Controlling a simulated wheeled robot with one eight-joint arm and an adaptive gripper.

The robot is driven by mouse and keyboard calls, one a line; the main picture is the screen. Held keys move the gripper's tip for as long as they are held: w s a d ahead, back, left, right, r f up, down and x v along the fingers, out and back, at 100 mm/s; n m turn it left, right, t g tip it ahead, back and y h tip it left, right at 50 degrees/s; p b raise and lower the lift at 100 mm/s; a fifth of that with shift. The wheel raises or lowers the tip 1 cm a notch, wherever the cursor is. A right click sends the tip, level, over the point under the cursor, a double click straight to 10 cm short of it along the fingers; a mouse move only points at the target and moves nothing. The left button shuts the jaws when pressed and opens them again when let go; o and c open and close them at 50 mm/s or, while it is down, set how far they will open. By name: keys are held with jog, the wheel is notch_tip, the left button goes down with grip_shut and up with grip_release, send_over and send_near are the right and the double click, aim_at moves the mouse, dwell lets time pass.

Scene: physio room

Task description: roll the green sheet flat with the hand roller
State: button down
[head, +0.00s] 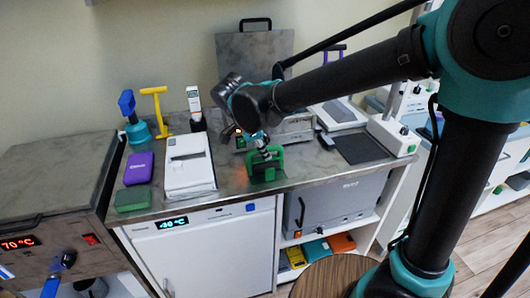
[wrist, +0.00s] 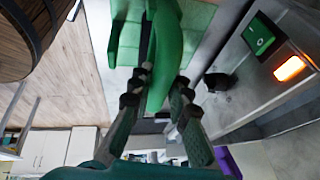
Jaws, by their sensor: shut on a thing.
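The hand roller with its green arched handle (head: 268,153) stands on the metal counter in the head view. My gripper (head: 260,147) comes down on it from above. In the wrist view my gripper (wrist: 162,95) is shut on the green handle (wrist: 166,40), which passes between its two fingers. In the head view only part of the sheet (head: 268,174) shows below the roller. My gripper and the handle hide the roller's underside, so I cannot tell whether it touches the sheet.
Left on the counter (head: 232,180) are a white box (head: 188,165), a purple case (head: 139,168) and a green box (head: 133,198). A dark mat (head: 360,148) lies to the right. A metal device with an orange light (wrist: 290,68) stands close beside the sheet. The counter's front edge is near.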

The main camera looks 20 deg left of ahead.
jog(key=shift+w+a, duration=0.5)
jog(key=shift+w, duration=0.3)
jog(key=shift+w+a, duration=0.5)
jog(key=shift+w, duration=0.35)
jog(key=shift+w+a, duration=0.5)
jog(key=shift+w, duration=0.3)
jog(key=shift+s+d, duration=0.6)
jog(key=shift+s, duration=0.4)
jog(key=shift+s+d, duration=0.65)
jog(key=shift+s, duration=0.35)
jog(key=shift+s+d, duration=0.6)
jog(key=shift+s, duration=0.4)
jog(key=shift+w+a, duration=0.6)
jog(key=shift+w, duration=0.4)
jog(key=shift+w+a, duration=0.65)
jog(key=shift+w, duration=0.35)
jog(key=shift+w+a, duration=0.6)
jog(key=shift+w, duration=0.4)
jog(key=shift+s+d, duration=0.6)
jog(key=shift+s, duration=0.4)
jog(key=shift+s+d, duration=0.65)
jog(key=shift+s, duration=0.35)
jog(key=shift+s+d, duration=0.6)
jog(key=shift+s, duration=0.4)
jog(key=shift+r, duration=0.1)
notch_tip(320, 180, up, 8)
